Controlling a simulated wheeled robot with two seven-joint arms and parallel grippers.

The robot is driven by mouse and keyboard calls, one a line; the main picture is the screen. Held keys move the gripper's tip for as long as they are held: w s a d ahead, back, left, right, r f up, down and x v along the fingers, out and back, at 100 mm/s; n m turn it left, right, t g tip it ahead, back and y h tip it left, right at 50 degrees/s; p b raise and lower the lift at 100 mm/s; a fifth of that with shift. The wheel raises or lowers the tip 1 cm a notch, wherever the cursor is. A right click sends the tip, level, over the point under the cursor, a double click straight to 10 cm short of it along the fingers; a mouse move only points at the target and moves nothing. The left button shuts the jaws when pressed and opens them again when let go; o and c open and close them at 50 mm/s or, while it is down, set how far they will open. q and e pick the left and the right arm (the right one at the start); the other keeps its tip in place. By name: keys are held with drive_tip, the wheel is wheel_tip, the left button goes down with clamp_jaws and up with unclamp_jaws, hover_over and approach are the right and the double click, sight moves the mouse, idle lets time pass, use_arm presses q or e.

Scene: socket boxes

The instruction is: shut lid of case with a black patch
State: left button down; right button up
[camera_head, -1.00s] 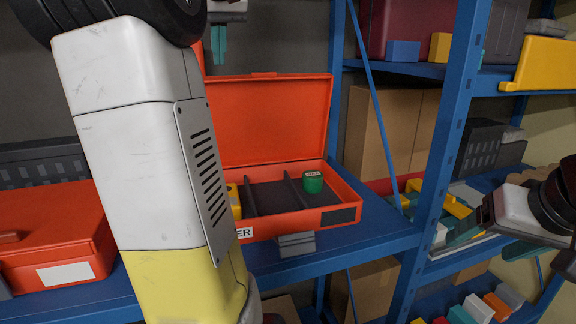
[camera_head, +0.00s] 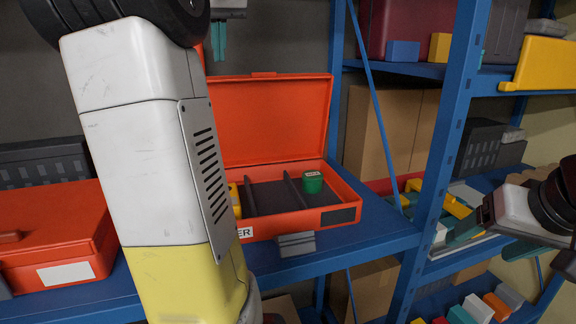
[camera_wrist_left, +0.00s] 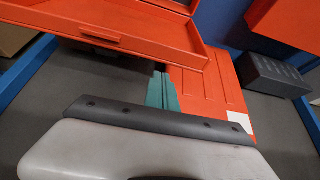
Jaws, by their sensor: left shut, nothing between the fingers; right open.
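The red case with a black patch (camera_head: 338,215) on its front stands open on the blue shelf, its lid (camera_head: 275,115) raised upright at the back. A green block (camera_head: 312,182) and a yellow piece (camera_head: 234,200) are in its compartments. My left gripper (camera_head: 219,42) hangs high behind my arm, above and left of the raised lid, apart from it. In the left wrist view its teal fingers (camera_wrist_left: 162,90) are together and empty, near a red rim with a handle (camera_wrist_left: 100,36). My right gripper (camera_head: 465,228) is open and empty at the right, away from the case.
A shut red case (camera_head: 45,235) with a white label is at the left. My left arm hides the space between the cases. A blue shelf post (camera_head: 440,150) stands right of the open case. Small coloured blocks lie on the shelves at the right.

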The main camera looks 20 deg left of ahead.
use_arm(q)
drive_tip(key=shift+x, duration=4.5)
drive_tip(key=shift+s+d+f, duration=0.4)
drive_tip(key=shift+s+d, duration=0.4)
drive_tip(key=shift+s, duration=0.2)
drive_tip(key=shift+s+d+f, duration=0.45)
drive_tip(key=shift+s+d, duration=0.35)
drive_tip(key=shift+s, duration=0.2)
drive_tip(key=shift+s+d+f, duration=0.4)
drive_tip(key=shift+s+d, duration=0.45)
drive_tip(key=shift+s, duration=0.15)
drive_tip(key=shift+r, duration=3)
